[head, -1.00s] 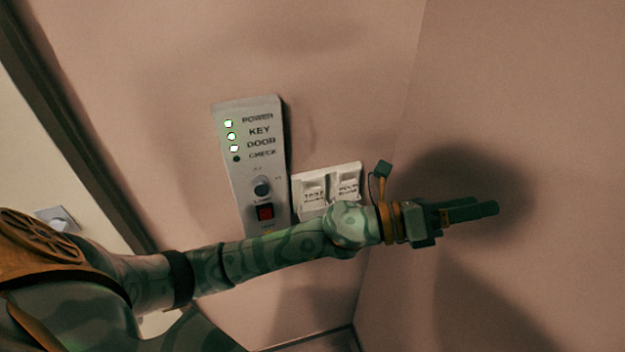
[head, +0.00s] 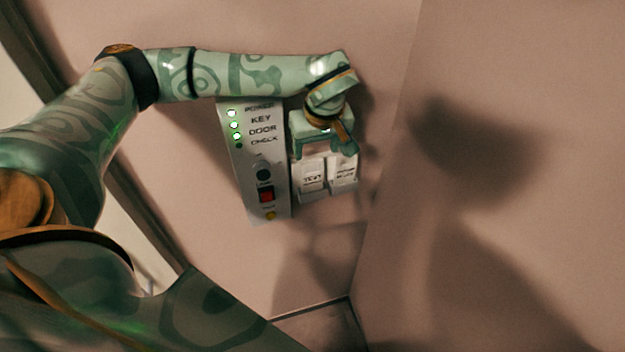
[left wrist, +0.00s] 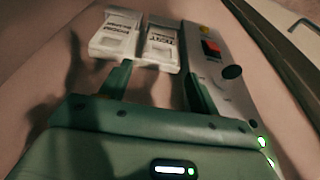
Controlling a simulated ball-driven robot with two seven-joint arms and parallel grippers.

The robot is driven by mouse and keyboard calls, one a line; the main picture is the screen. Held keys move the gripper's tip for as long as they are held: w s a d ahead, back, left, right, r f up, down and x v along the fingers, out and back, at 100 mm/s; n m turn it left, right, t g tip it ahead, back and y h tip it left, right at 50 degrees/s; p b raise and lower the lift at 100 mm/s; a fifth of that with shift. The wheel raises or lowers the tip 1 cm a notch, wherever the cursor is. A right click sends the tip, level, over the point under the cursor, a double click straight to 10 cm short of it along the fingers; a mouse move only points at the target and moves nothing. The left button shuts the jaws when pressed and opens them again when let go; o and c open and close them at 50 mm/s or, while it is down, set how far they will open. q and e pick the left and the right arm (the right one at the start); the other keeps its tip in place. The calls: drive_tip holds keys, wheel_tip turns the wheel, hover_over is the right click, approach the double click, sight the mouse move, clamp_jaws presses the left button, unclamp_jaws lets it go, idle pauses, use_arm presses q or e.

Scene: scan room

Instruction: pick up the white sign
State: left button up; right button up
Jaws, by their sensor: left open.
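Two white lettered plates sit side by side on the pink wall: the left white sign (head: 311,178) and the right white sign (head: 344,172). In the left wrist view they appear swapped, at the right (left wrist: 161,46) and left (left wrist: 116,34). I cannot tell which is the task's sign, or whether they are one piece. My left gripper (head: 323,153) is open and empty at their upper edge, fingers pointing down and hiding their tops. In the left wrist view, the gap between its fingers (left wrist: 156,72) faces mainly the sign at the right. My right gripper is not in view.
A grey control panel (head: 236,175) with green lights, a dark knob and a red switch (head: 266,195) is close left of the signs. A wall corner is to their right. A dark frame (head: 155,225) runs down the left. The wall below is clear.

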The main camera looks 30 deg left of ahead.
use_arm(q)
hover_over(313, 173)
wheel_tip(313, 173, down, 5)
wheel_tip(313, 173, down, 5)
drive_tip(key=shift+s+d+p, duration=0.1)
drive_tip(key=shift+s+p, duration=0.05)
drive_tip(key=shift+p, duration=0.75)
drive_tip(key=shift+f, duration=0.35)
drive_tip(key=c, duration=0.7)
